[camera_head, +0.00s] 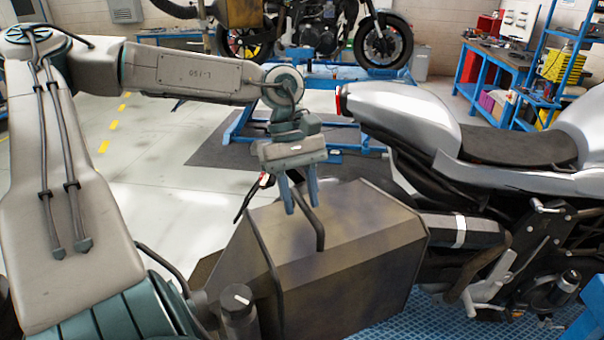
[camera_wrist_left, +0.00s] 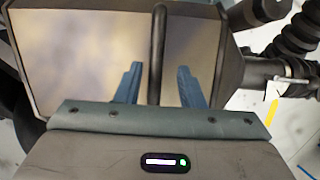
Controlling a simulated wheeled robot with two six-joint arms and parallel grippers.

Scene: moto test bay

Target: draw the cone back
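The cone (camera_head: 345,260) is a large, dull brown-grey metal hood with angled faces, low in the middle of the head view. It also fills the upper left of the left wrist view (camera_wrist_left: 80,55). A dark bent bar handle (camera_head: 320,238) rises from its top. My left gripper (camera_head: 301,203) is above the cone, pointing down. In the left wrist view its two blue fingers (camera_wrist_left: 160,85) stand apart, one on each side of the handle (camera_wrist_left: 158,40), with gaps showing. The gripper is open and not closed on the handle. My right gripper is not in view.
A silver motorcycle (camera_head: 400,105) stands right of the cone, its exhaust pipe (camera_head: 485,232) close to the cone's right end. Another motorcycle (camera_head: 320,30) sits on a blue lift behind. A blue shelf rack (camera_head: 565,60) stands back right. Pale floor (camera_head: 150,165) is clear at left.

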